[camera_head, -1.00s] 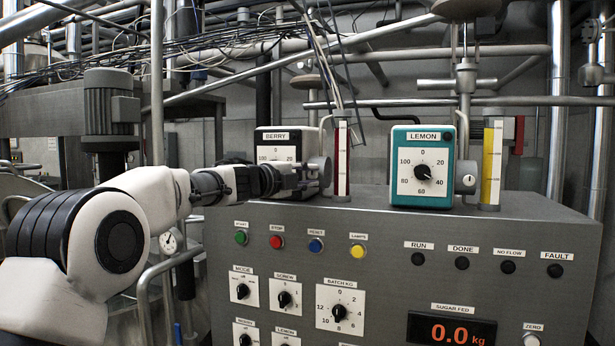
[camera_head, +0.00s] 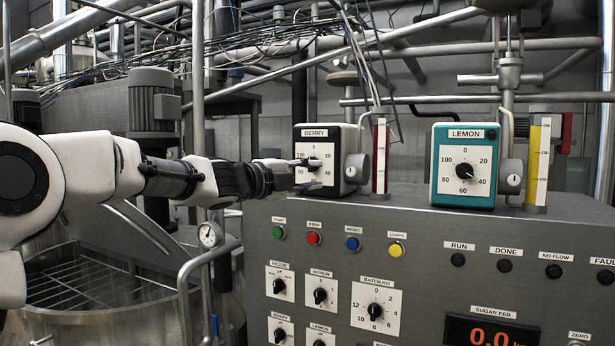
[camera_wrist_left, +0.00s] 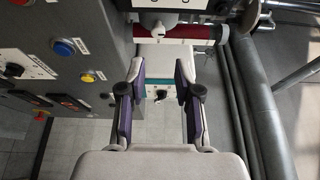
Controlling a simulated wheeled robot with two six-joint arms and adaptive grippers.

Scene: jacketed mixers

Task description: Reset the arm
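My left arm comes in from the left in the head view. Its gripper (camera_head: 307,175) is in front of the dial of the black-and-white BERRY box (camera_head: 350,150), covering part of that dial. In the left wrist view the two fingers (camera_wrist_left: 161,75) stand apart with nothing held between them. The teal LEMON box (camera_head: 465,165) stands further right on the grey console (camera_head: 250,215), clear of the gripper. My right gripper shows in neither view.
The console front carries green, red, blue and yellow buttons (camera_head: 397,250), several knobs and a red 0.0 kg display (camera_head: 490,333). A red sight tube (camera_head: 381,155) stands beside the BERRY box. A steel vessel (camera_head: 90,285) and a handrail (camera_head: 185,290) lie at the lower left.

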